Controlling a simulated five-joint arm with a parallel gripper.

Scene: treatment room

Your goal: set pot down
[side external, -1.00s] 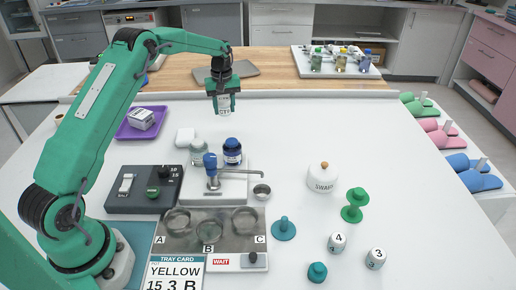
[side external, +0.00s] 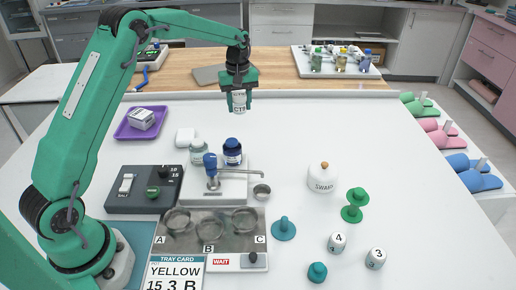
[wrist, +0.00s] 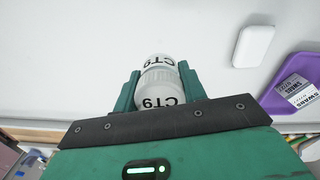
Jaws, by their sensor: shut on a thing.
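My green gripper (side external: 239,102) is shut on a small white pot (side external: 239,107) with dark lettering, held above the back part of the white table. In the wrist view the pot (wrist: 158,85) sits between both fingers, and its label reads CT9. The pot looks upright in the side view. The tray card (side external: 174,272) at the front reads YELLOW 15 3 B. Behind it is a metal plate (side external: 193,238) with three round wells marked A, B and C.
A purple tray (side external: 122,132) lies at left.

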